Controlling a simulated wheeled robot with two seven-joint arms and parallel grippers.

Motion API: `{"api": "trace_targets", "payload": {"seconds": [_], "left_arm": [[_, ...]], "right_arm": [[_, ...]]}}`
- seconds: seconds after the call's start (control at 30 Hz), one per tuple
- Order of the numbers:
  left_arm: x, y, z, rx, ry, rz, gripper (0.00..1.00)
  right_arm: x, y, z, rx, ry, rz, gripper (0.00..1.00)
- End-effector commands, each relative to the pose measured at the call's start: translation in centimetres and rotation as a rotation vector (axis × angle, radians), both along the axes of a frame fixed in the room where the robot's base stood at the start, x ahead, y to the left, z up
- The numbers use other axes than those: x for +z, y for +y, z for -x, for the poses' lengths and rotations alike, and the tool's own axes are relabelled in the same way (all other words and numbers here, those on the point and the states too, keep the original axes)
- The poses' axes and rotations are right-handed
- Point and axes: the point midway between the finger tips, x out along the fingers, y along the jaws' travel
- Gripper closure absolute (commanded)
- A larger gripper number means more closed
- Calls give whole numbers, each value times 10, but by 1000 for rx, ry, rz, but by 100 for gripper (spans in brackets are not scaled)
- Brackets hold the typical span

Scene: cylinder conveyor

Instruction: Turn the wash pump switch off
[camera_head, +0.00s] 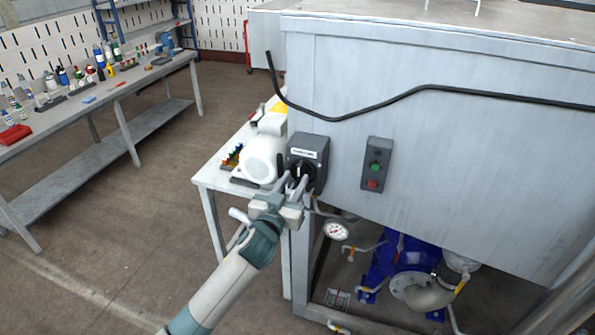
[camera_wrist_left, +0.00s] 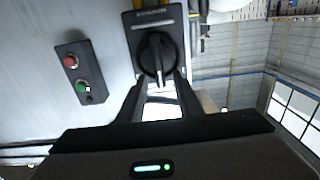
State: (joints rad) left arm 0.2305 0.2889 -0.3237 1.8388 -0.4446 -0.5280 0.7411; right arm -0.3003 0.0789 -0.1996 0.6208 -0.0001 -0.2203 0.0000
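The wash pump switch is a dark grey box (camera_head: 320,153) with a pale label strip, on the left corner of the metal cabinet. Its black rotary knob (camera_head: 299,170) also shows in the left wrist view (camera_wrist_left: 157,55), with its grip bar upright in that picture, in line with the label. My left gripper (camera_head: 292,184) is right in front of the knob. In the left wrist view its two fingers (camera_wrist_left: 159,82) are apart, one on each side of the knob's near end. I cannot tell whether they touch it. My right gripper is not in view.
A button box with green and red buttons (camera_head: 376,165) is on the cabinet panel (camera_head: 450,150), right of the switch. A black cable (camera_head: 400,97) crosses the panel above. A small table (camera_head: 213,172) with a white machine stands close left. A pressure gauge (camera_head: 336,231) is below.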

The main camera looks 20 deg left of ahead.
Motion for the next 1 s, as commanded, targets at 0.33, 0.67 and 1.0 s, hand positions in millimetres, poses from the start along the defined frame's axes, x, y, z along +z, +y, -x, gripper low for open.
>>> {"api": "trace_targets", "payload": {"seconds": [0.33, 0.67, 1.0], "left_arm": [[0, -1, -29, 0, 0, 0, 68], [0, -1, -31, -1, 0, 1, 68], [0, -1, -31, -1, 0, -1, 100]], "right_arm": [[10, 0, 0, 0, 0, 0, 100], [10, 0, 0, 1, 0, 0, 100], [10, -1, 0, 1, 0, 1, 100]]}}
